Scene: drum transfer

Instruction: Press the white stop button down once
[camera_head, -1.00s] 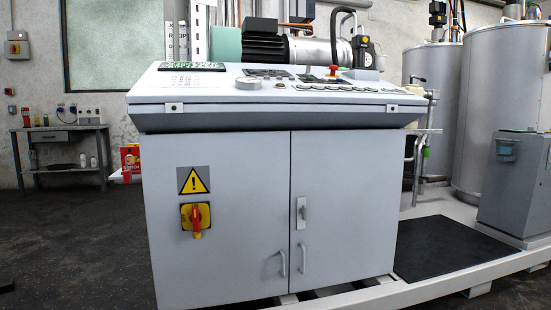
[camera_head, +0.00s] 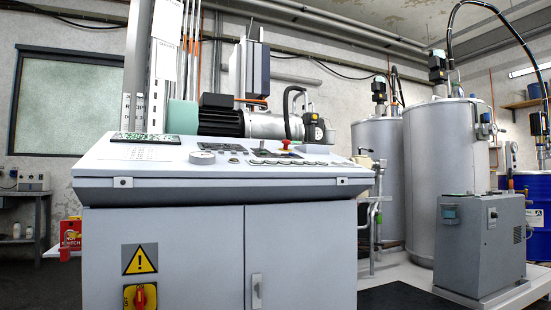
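The control console (camera_head: 200,250) stands in front of me, a grey-white cabinet with a sloped panel (camera_head: 125,150) on top. Along the panel's front right runs a row of small round buttons (camera_head: 280,162). They are too small to tell which one is the white stop button. A red mushroom button (camera_head: 286,143) sits behind that row. A round white dial (camera_head: 202,158) is left of the row. Neither of my grippers is in view.
Large grey tanks (camera_head: 450,180) stand on a white platform to the right, with a grey box unit (camera_head: 480,245) before them. A blue drum (camera_head: 535,210) is at the far right. A side table (camera_head: 25,200) is at the far left. Pipes (camera_head: 372,210) rise beside the console's right side.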

